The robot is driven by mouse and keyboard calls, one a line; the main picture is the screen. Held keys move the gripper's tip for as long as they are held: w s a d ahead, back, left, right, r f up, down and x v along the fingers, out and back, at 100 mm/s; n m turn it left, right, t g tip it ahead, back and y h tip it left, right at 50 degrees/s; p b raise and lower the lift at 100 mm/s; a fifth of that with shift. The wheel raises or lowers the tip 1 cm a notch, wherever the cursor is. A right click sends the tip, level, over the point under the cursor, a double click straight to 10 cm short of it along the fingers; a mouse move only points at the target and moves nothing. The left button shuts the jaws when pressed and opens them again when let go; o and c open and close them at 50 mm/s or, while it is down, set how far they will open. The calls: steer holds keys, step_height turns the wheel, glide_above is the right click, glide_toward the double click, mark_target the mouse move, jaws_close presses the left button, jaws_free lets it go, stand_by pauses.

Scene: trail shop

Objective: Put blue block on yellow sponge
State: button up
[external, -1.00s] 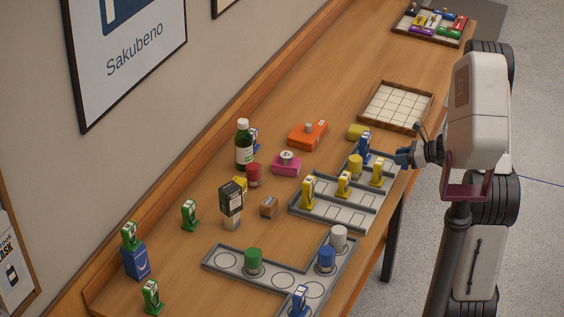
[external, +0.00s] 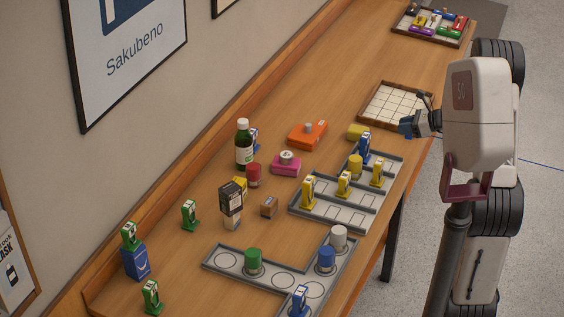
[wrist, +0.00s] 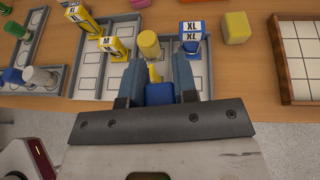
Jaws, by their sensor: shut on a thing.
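My gripper (external: 408,125) is beside the table's right edge, near the wooden grid tray, in the external view. In the wrist view my gripper (wrist: 159,78) is shut on a blue block (wrist: 159,95), which sits between the two fingers. The block cannot be made out clearly in the external view. A plain yellow block-like thing, apparently the yellow sponge (external: 357,132), lies on the table behind the far end of the grey tray. It shows in the wrist view (wrist: 235,28), ahead and right of my gripper, apart from it. Its top looks bare.
A grey tray (external: 334,216) holds yellow and blue size tags and a yellow cylinder (external: 355,166). The wooden grid tray (external: 397,104) is empty. An orange thing (external: 307,135) and a pink one (external: 286,165) stand nearby. A green bottle (external: 244,145) stands further left.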

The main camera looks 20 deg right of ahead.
step_height(320, 180, up, 2)
steer(key=m+t+h, duration=0.1)
glide_above(354, 128)
steer(key=shift+w+f, duration=0.1)
steer(key=shift+f, duration=2.35)
steer(key=shift+d, duration=0.1)
steer(key=shift+f, duration=3.15)
steer(key=shift+f, duration=0.1)
steer(key=shift+f, duration=1.75)
steer(key=shift+f, duration=0.15)
